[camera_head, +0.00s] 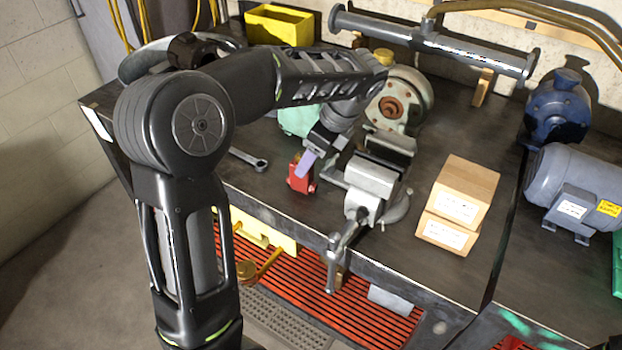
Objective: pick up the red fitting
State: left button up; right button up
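The red fitting (301,182) is a small red block-like part standing on the dark workbench (255,185), left of the vise. My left arm comes in from the left and reaches across the bench. My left gripper (307,163) points down at the fitting, with a pale purple fingertip overlapping its top. I cannot tell whether the finger touches the fitting or is just above or in front of it. The gap between the fingers does not show. My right gripper is not in view.
A grey vise (372,182) stands close on the fitting's right. A wrench (249,159) lies to its left, and a pale green and grey pump (397,100) is behind. Two cardboard boxes (462,190) and a blue-grey motor (575,185) are farther right. The bench's front edge is near.

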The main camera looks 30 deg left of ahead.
pick_arm(q)
jog(key=shift+a, duration=0.15)
jog(key=shift+f, duration=0.1)
jog(key=shift+x, duration=1.2)
jog(key=shift+p+x, duration=0.7)
jog(key=shift+x, duration=1.9)
jog(key=shift+s+a, duration=0.1)
jog(key=shift+s, duration=0.05)
jog(key=shift+c, duration=0.2)
grip_shut()
